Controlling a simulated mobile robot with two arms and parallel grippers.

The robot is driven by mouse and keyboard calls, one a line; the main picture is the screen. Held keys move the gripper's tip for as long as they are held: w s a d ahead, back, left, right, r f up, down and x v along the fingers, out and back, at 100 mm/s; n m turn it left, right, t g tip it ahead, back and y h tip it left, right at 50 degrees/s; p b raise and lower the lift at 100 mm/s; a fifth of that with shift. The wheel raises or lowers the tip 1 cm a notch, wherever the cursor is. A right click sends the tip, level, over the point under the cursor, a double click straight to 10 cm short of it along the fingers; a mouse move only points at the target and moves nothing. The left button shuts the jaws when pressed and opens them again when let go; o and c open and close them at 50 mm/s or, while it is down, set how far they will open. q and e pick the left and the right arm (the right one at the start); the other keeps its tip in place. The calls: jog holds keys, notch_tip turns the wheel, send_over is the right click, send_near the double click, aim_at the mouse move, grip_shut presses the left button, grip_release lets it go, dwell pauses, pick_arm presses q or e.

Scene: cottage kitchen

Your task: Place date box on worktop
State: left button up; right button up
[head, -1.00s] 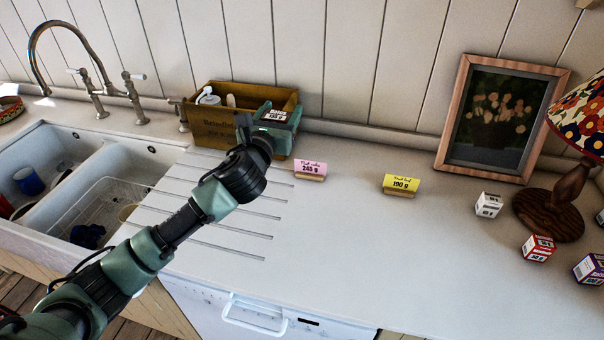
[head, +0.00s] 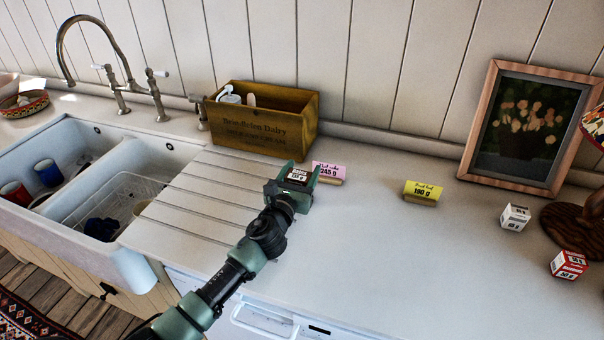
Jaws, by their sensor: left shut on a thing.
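My left gripper (head: 297,178) is shut on a small dark box with a white label (head: 299,174), which appears to be the date box. Its green fingers sit on either side of the box. The box is over the pale worktop (head: 370,260), at the right end of the drainer grooves and just left of the pink card. I cannot tell whether its underside touches the worktop. My right gripper is not in view.
A wooden crate (head: 262,146) holding white items stands behind the gripper. A white box (head: 515,217), a red box (head: 568,264), a lamp and a framed picture (head: 525,130) are at right. The sink (head: 160,160) is left.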

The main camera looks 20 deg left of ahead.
pick_arm(q)
jog(key=shift+f, duration=0.1)
jog(key=o, duration=1.5)
jog(key=shift+o, duration=0.2)
jog(key=s, duration=1.2)
jog(key=shift+a+r+b, duration=0.2)
jog(key=shift+a+b, duration=0.05)
jog(key=shift+b, duration=0.05)
